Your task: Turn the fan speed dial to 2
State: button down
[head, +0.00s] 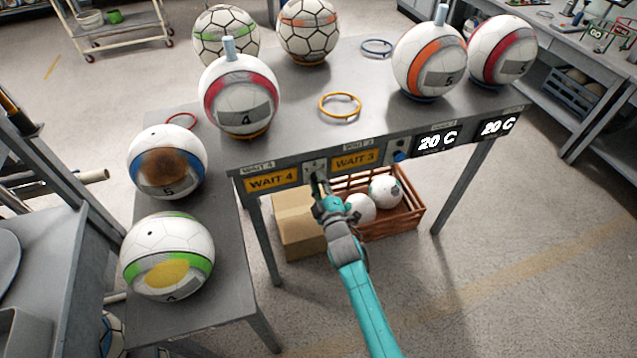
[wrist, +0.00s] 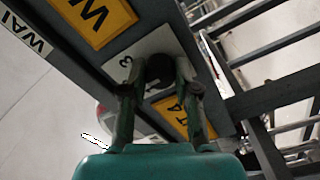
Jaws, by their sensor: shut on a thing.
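The fan speed dial shows in the wrist view as a dark round knob (wrist: 160,69) on a white plate (wrist: 132,58). A digit that looks like 3 is legible on the plate; the other marks and the dial's pointer are hidden or too small to read. In the head view the plate (head: 314,166) sits on the table's front edge between the WAIT 4 and WAIT 3 signs, and the knob is mostly hidden by my gripper. My gripper (head: 319,183) is at the plate, its two fingers (wrist: 162,90) shut on the knob from both sides.
Yellow WAIT 4 (head: 271,180) and WAIT 3 (head: 355,159) signs flank the dial. A blue knob (head: 399,156) and 20 C displays (head: 436,142) are to the right. Several balls stand on the table (head: 300,110). A cardboard box (head: 296,225) and a ball crate (head: 405,222) lie below.

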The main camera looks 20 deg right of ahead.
jog(key=shift+n, duration=0.3)
dwell(0.4)
jog(key=c, duration=0.8)
grip_release()
jog(key=shift+c, duration=0.2)
jog(key=s, duration=1.2)
jog(key=shift+a+f, duration=0.15)
